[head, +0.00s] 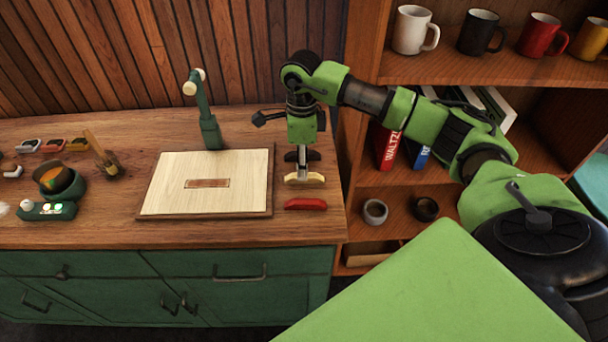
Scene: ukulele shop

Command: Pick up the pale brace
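The pale brace (316,178) is a small cream, arched piece on the wooden workbench, right of the white board. A dark brace (291,156) lies just behind it and a red brace (305,204) in front of it, apart from it. My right gripper (303,174) points down right at the pale brace, and a grey finger covers the brace's middle. I cannot tell whether the fingers are open or closed on it, or whether the brace touches the bench. My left gripper is not in view.
The framed pale board (165,192) bears a brown rectangle, and a green lamp-like stand (208,125) is behind it. Small tools and a green bowl (62,182) crowd the left. A shelf with mugs (411,30) and books stands right of the bench.

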